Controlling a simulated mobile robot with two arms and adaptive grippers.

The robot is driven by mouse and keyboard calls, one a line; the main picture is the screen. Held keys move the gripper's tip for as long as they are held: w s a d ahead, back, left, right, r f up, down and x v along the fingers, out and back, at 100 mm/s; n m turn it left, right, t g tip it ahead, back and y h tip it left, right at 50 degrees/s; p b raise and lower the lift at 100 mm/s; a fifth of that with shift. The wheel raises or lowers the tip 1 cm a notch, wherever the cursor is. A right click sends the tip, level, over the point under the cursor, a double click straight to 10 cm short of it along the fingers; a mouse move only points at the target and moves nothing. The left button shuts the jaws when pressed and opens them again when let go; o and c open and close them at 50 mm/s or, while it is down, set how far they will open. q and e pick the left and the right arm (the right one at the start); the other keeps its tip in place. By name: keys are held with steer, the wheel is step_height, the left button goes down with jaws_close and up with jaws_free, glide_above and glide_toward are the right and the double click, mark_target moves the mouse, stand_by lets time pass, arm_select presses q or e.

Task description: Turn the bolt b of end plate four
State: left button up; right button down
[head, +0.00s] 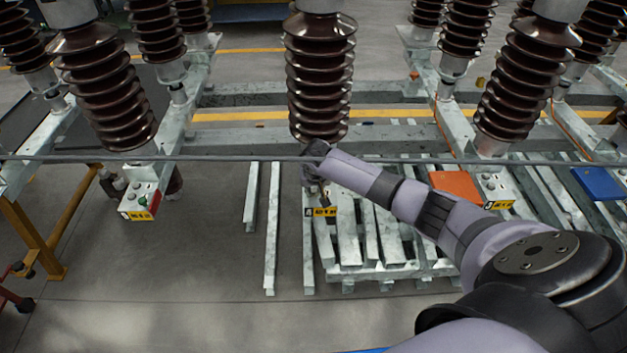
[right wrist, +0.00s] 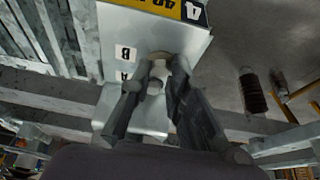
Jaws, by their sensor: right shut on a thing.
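End plate four is a pale metal plate (right wrist: 150,30) with a yellow label marked 4 (right wrist: 193,10) in the right wrist view. Small white tags B (right wrist: 126,52) and A (right wrist: 125,75) sit on it. Bolt b (right wrist: 159,56) shows as a round pale head level with tag B. My right gripper (right wrist: 157,74) is shut on it, with one dark finger on each side; the exact contact is partly hidden. In the head view my right gripper (head: 313,172) is just above the plate's yellow label (head: 320,211), below the middle insulator. My left gripper is out of view.
Brown ribbed insulators (head: 318,80) stand on galvanised beams. A grey horizontal bar (head: 230,158) crosses in front. Another end plate (head: 140,200) is at left and one (head: 495,190) at right, near an orange panel (head: 456,186).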

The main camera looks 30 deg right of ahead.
steer(key=shift+s+n+y+p, duration=0.1)
steer(key=shift+n+y+p, duration=0.25)
steer(key=shift+n, duration=0.55)
steer(key=shift+d+n+y, duration=0.2)
steer(key=shift+n+y, duration=0.15)
steer(key=shift+n, duration=0.65)
steer(key=n+y, duration=0.1)
steer(key=n, duration=0.1)
steer(key=shift+d+f+n, duration=0.1)
steer(key=shift+f+n, duration=0.05)
steer(key=shift+n, duration=0.15)
steer(key=n+b, duration=0.1)
steer(key=n+y+b, duration=0.1)
steer(key=n, duration=0.1)
steer(key=shift+d+f+n, duration=0.15)
steer(key=shift+n, duration=0.15)
steer(key=n+b, duration=0.1)
steer(key=n+y+b, duration=0.1)
steer(key=n+b, duration=0.1)
steer(key=shift+d+n+g+y+b, duration=0.1)
steer(key=shift+n+g+y+b, duration=0.2)
steer(key=shift+n+b, duration=0.5)
